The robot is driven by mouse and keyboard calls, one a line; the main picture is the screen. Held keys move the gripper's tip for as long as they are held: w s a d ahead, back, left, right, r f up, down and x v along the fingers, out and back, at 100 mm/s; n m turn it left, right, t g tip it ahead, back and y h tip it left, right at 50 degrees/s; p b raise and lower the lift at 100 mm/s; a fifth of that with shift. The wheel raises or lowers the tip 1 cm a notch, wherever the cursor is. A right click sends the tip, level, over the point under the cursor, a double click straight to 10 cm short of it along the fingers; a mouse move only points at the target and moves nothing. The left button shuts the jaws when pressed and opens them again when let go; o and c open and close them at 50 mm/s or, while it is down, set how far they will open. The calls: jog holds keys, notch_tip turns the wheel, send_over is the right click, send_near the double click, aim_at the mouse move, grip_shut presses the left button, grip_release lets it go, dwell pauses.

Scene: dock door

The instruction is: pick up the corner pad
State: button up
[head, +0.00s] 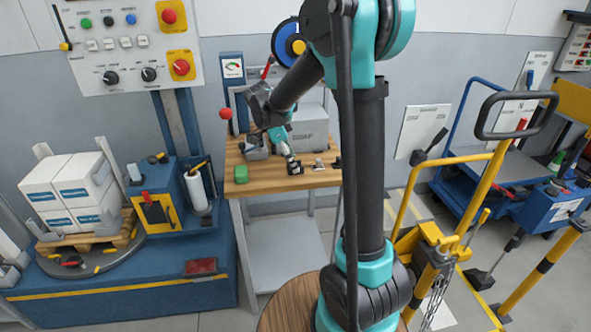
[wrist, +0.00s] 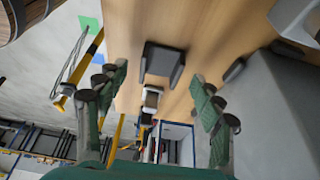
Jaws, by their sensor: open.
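A dark grey angled piece, which looks like the corner pad (wrist: 163,62), lies on the wooden bench top in the wrist view. My gripper (wrist: 158,80) is open, with one green finger at each side of the picture and the pad between and beyond the fingertips. Clear gaps show on both sides, and nothing is held. In the head view my gripper (head: 289,153) points down over the bench. A small dark piece (head: 295,168) sits just under it, partly hidden; I cannot tell for sure that it is the pad.
In the wrist view a white-topped item (wrist: 152,97) is close to the pad. A blue workstation (head: 180,250) stands left of the bench.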

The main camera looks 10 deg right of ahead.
jog(key=shift+x, duration=0.85)
jog(key=c, duration=1)
jog(key=shift+r, duration=0.15)
